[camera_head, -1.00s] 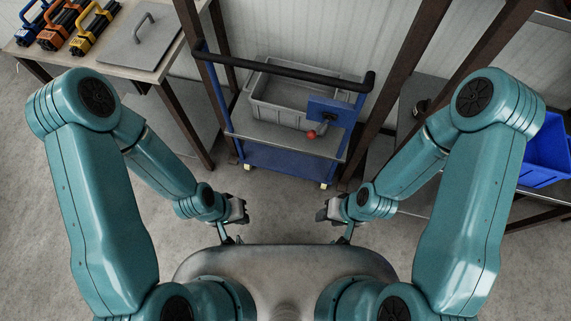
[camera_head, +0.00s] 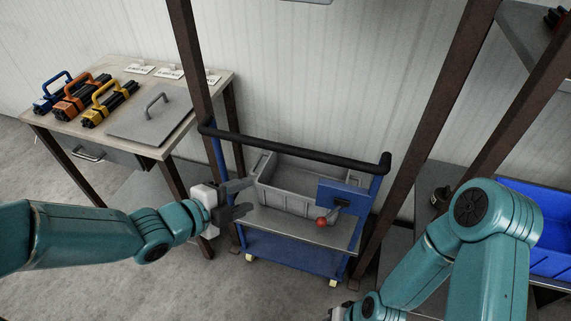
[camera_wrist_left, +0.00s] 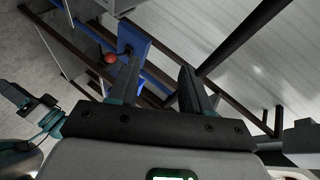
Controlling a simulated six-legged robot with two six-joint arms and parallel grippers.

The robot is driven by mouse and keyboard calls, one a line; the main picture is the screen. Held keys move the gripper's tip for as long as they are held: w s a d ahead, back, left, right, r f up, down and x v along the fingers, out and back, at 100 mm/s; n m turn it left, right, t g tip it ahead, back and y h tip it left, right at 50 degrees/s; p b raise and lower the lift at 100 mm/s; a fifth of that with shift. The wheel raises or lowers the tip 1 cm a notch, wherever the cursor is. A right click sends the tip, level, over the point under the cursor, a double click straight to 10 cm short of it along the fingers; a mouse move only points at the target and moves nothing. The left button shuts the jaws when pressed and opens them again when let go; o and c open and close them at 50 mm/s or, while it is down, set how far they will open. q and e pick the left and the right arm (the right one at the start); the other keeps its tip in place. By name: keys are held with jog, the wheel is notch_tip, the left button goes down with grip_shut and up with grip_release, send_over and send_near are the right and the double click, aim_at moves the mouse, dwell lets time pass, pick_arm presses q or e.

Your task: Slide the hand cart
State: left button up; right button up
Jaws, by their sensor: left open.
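The hand cart (camera_head: 290,252) stands between brown posts in the head view. It has a blue frame, a black handle bar (camera_head: 300,154) across its top and small pale wheels. A grey bin (camera_head: 283,193) sits on its shelf, beside a blue plate with a red-knobbed lever (camera_head: 321,222). My left gripper (camera_head: 248,198) is open and empty in front of the cart's left side, below the handle. In the left wrist view its open fingers (camera_wrist_left: 157,78) point towards the blue plate (camera_wrist_left: 132,40) and red knob (camera_wrist_left: 110,58). My right gripper (camera_head: 341,313) is mostly cut off at the bottom edge.
A table (camera_head: 145,145) at left holds several handled tools and a grey plate with a handle (camera_head: 152,117). Brown posts (camera_head: 190,65) flank the cart. A blue crate (camera_head: 540,225) stands on the shelving at right. Bare floor lies in front of the cart.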

aim_at(282, 151)
pick_arm(q)
notch_tip(282, 151, up, 7)
jog(key=s+m+t+h+b, duration=0.1)
jog(key=m+t+b, duration=0.2)
jog(key=b, duration=0.1)
jog(key=x, duration=0.8)
jog(key=b+x, duration=0.1)
jog(key=x, duration=0.7)
jog(key=shift+s+d+f, duration=0.1)
jog(key=shift+s+d, duration=0.1)
jog(key=shift+d, duration=0.05)
pick_arm(e)
notch_tip(282, 151, down, 7)
jog(key=shift+f, duration=0.2)
pick_arm(q)
grip_shut()
